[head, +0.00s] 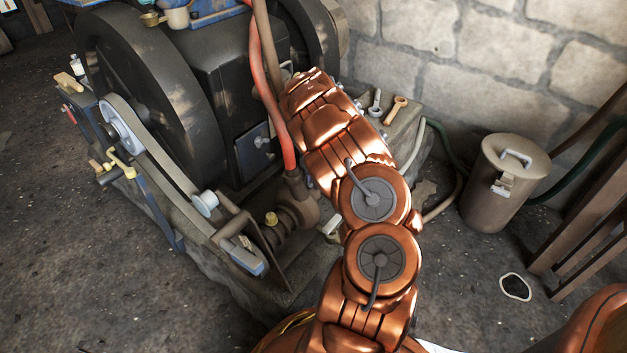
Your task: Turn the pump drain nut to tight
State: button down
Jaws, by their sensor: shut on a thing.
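My copper-coloured arm reaches up from the bottom of the head view, across the engine's right side. My gripper does not show; the far end of the arm hides whatever lies beyond it. The rusty pump (303,205) sits low at the front of the engine, with the red hose (272,95) coming down to it. A small brass nut-like fitting (271,218) shows on the pump, left of my arm and apart from it. I cannot tell whether this is the drain nut, or how tight it is.
The black engine (218,85) has a large flywheel (150,90) and a belt (165,165) at left. A lidded metal can (504,180) stands by the stone wall (470,60). The floor at lower left is clear.

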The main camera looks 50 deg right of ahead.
aim_at(313, 182)
jog(key=shift+f, duration=0.1)
dwell(0.3)
jog(key=c, duration=1.2)
grip_release()
jog(key=shift+c, duration=0.2)
notch_tip(313, 182, up, 12)
